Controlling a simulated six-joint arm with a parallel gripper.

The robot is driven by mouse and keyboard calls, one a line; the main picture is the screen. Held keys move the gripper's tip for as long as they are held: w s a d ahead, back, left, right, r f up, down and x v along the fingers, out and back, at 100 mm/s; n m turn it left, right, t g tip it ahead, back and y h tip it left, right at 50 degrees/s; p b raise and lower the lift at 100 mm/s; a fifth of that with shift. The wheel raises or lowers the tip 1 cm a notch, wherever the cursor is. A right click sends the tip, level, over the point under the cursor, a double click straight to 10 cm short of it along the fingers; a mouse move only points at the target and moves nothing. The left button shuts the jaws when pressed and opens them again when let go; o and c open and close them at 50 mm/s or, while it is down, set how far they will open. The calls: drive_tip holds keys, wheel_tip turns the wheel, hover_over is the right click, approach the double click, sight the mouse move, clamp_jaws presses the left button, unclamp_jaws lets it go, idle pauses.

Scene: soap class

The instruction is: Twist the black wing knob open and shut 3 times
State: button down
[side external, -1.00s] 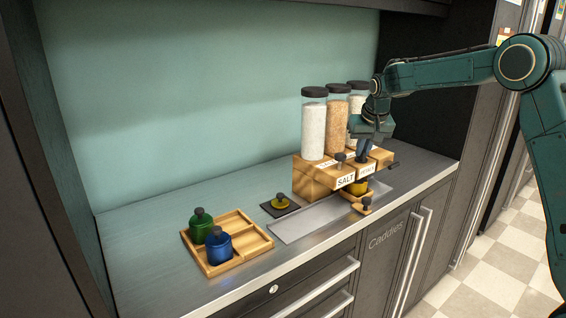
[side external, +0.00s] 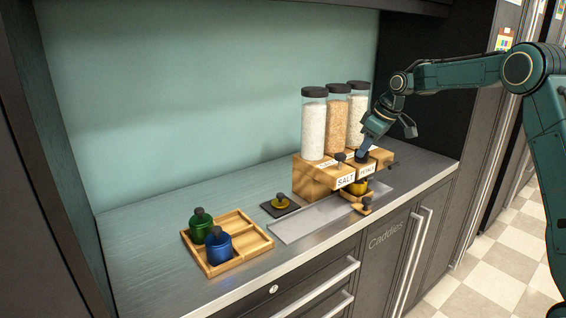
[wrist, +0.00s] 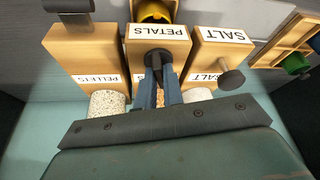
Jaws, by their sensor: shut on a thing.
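The dispenser stand (side external: 312,179) has wooden blocks under clear jars; its labels read SALT, PETALS and PELLETS in the wrist view. A black wing knob (wrist: 157,58) is on the front of the middle PETALS block (wrist: 176,42). My gripper (wrist: 160,72) is shut on this knob with its blue fingers on either side. In the side view, my gripper (side external: 363,152) is tilted at the block's front and hides most of the knob. A yellow pot (wrist: 153,10) is under the PETALS block and also shows in the side view (side external: 358,188).
The SALT block has its own dark knob (wrist: 231,80) close beside my gripper. A wooden tray (side external: 262,240) at left holds a green pot (side external: 201,226) and a blue pot (side external: 219,247). The left counter is clear.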

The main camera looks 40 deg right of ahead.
drive_tip(key=shift+w+d+r+n+g+y, duration=0.1)
drive_tip(key=shift+n+g+y, duration=0.35)
drive_tip(key=shift+n, duration=1.25)
drive_tip(key=shift+y, duration=0.25)
drive_tip(key=c, duration=1.5)
unclamp_jaws()
drive_tip(key=shift+v, duration=3.7)
